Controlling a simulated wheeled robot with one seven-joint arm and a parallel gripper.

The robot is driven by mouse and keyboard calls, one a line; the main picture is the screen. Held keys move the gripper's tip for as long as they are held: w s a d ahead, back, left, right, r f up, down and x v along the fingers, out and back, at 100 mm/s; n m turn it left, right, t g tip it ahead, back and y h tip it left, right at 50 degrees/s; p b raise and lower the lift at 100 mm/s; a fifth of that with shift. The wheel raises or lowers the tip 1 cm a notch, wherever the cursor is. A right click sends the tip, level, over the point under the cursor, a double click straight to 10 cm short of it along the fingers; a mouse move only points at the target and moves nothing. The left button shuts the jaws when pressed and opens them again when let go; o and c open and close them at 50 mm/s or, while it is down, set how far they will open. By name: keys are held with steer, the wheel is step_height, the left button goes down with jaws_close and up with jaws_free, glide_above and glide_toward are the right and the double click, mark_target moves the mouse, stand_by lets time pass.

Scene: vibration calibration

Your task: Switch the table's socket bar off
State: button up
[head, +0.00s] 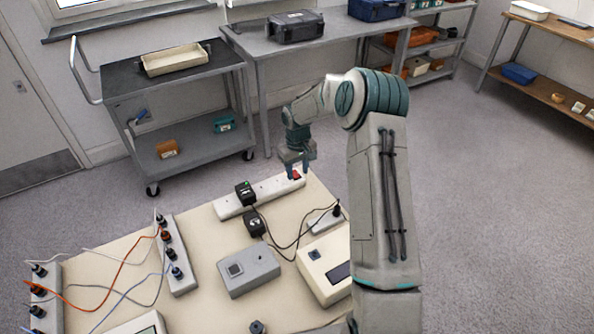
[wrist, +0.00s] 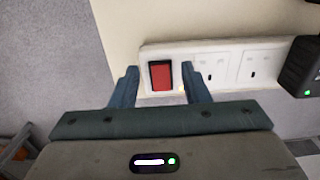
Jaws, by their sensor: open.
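The table's socket bar (head: 262,195) is a long white strip along the far edge of the cream table. Its red rocker switch (wrist: 161,75) sits at one end of the bar, and a small lit yellowish spot shows beside it in the wrist view. My gripper (head: 298,170) is over that switch end, pointing down. In the wrist view its two blue fingers stand apart, one on each side of the red switch, with nothing held between them. I cannot tell whether the fingertips touch the bar. Which way the rocker is tilted is not clear.
Black adapters (head: 245,192) with green lights sit at the bar, with cables across the table. Another socket strip with plugs (head: 177,255), a grey box (head: 248,270) and a cream device (head: 322,268) stand nearby. A grey trolley (head: 175,85) and bench are behind.

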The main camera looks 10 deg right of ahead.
steer(key=shift+f, duration=0.45)
steer(key=shift+c, duration=0.3)
jaws_close()
steer(key=shift+w+r, duration=0.1)
steer(key=shift+w+g+p, duration=0.1)
steer(key=shift+g+p, duration=0.25)
steer(key=shift+g, duration=0.05)
steer(key=shift+w+a+r+g+h+p, duration=0.15)
steer(key=shift+g+h+p, duration=0.25)
steer(key=shift+g, duration=0.5)
